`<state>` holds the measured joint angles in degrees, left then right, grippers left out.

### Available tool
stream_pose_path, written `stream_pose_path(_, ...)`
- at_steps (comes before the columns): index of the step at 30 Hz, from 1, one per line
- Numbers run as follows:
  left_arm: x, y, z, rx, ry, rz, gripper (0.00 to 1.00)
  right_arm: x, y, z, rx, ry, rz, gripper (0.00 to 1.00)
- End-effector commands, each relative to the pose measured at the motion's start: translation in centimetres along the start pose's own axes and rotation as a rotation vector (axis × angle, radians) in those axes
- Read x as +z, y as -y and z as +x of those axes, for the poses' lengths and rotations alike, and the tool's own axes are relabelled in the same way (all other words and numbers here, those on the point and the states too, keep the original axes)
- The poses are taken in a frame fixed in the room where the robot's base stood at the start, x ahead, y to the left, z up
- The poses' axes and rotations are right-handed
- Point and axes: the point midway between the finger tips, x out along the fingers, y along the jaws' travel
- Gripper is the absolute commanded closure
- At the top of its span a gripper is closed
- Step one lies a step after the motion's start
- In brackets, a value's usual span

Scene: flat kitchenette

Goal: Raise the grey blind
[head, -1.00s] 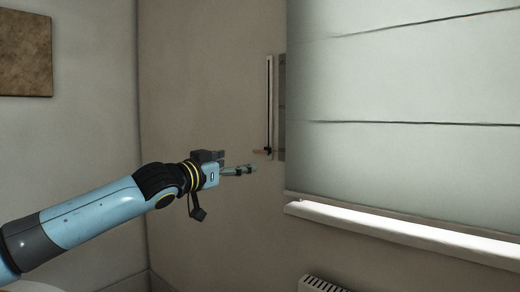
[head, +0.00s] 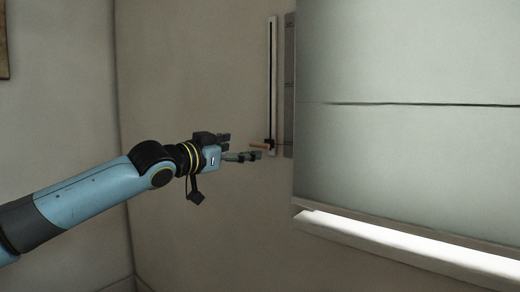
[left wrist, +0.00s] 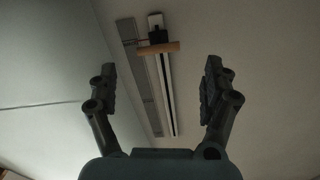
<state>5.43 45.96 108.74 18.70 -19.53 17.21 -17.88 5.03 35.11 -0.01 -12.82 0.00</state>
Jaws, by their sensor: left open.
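The grey blind (head: 400,140) hangs at the right in the head view, lowered almost to the sill, with a bright strip under it. Left of it on the wall is a narrow upright track (head: 272,75) with a dark slot. A small wooden handle (head: 260,146) sticks out near the track's lower end. My left gripper (head: 245,150) is at the handle's height, its fingertips close to it. In the left wrist view the fingers are wide apart and empty (left wrist: 160,85), and the handle (left wrist: 158,48) shows beyond them, between their lines. Contact is not visible. My right gripper is not in view.
The white window sill (head: 400,250) juts out below the blind, right of my gripper. A grey strip (head: 289,85) runs on the wall between track and blind.

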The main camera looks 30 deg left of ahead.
Motion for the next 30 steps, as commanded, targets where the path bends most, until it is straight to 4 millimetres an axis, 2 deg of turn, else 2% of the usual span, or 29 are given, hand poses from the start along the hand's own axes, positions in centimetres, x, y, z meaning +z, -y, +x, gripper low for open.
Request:
stream_pose_path(4, 0.2, 0.0, 2.6, -0.002, -0.003, -0.011, 0.17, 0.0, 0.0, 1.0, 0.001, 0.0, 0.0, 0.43)
stream_pose_path(9, 0.0, -0.1, 5.7, 0.001, -0.003, -0.01, 0.17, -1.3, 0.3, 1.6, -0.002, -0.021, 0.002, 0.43)
stream_pose_path(14, 0.1, 0.0, 7.7, 0.001, -0.001, -0.005, 0.17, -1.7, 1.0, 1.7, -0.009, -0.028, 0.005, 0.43)
stream_pose_path(18, 0.0, -0.1, 8.3, 0.002, 0.0, -0.002, 0.17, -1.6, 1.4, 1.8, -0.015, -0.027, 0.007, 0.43)
stream_pose_path(26, 0.0, -0.1, 8.4, 0.002, 0.0, 0.0, 0.17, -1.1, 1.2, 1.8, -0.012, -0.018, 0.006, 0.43)
stream_pose_path(30, 0.0, -0.1, 8.4, 0.002, 0.0, 0.0, 0.35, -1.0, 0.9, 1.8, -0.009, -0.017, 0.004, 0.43)
